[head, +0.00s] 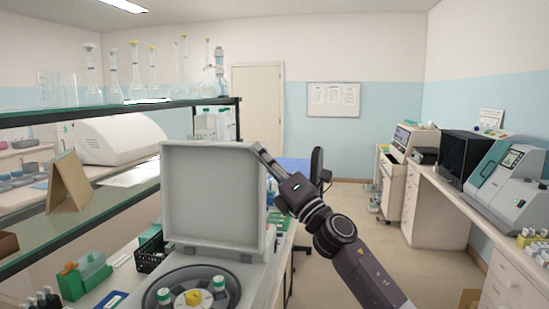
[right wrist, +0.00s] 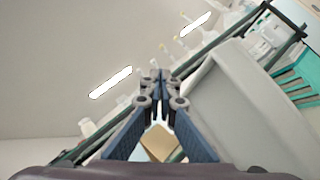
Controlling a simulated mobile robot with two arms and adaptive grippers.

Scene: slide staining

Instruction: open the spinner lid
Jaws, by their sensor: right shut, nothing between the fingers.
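The spinner (head: 258,288) stands on the bench at the bottom centre of the head view. Its grey lid (head: 212,200) is raised and stands about upright at the back. The round rotor (head: 170,284) is uncovered, with green-and-white capped tubes and a yellow piece at its centre. My right gripper (head: 262,153) is shut and empty at the lid's upper right corner; whether it touches the lid I cannot tell. In the right wrist view the shut fingertips (right wrist: 157,84) are beside the pale lid (right wrist: 245,100). My left gripper is not in view.
A glass shelf (head: 115,106) with flasks rises at the left behind the lid. A black basket (head: 150,252) and a green rack (head: 85,275) sit left of the spinner. A chair (head: 317,170) stands beyond my right arm. Open floor lies to the right.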

